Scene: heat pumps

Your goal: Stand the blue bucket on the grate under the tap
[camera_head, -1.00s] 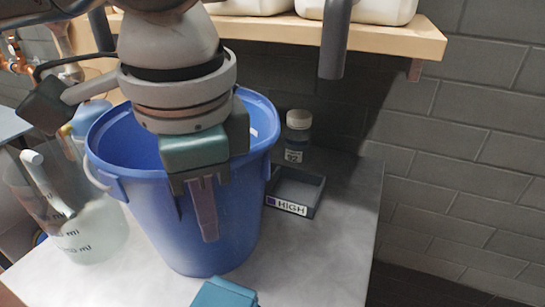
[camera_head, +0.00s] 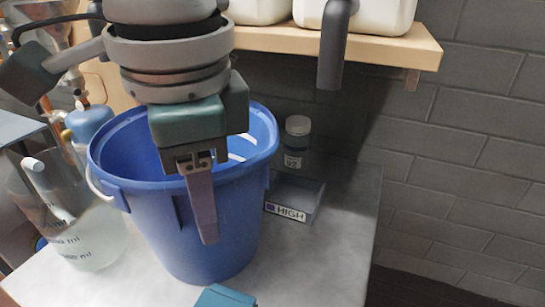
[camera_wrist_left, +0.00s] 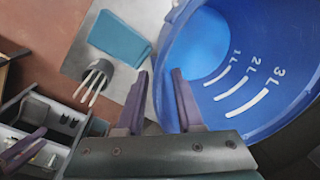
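The blue bucket (camera_head: 200,225) stands upright on the grey worktop, its white handle hanging at the left. In the left wrist view its inside (camera_wrist_left: 225,60) shows white litre marks and a paler blue round bottom. My left gripper (camera_head: 203,225) is at the near rim, with one purple finger hanging outside the front wall. In the left wrist view the fingers of this gripper (camera_wrist_left: 160,75) are apart, one on each side of the rim, with a gap visible. The tap and the grate cannot be made out.
A clear measuring jug (camera_head: 65,215) stands close left of the bucket. A small jar (camera_head: 297,140) and a HIGH-labelled tray (camera_head: 295,198) are behind right. A teal item (camera_head: 225,297) lies in front. A wooden shelf (camera_head: 400,48) with white containers overhangs the back. The worktop's right front is clear.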

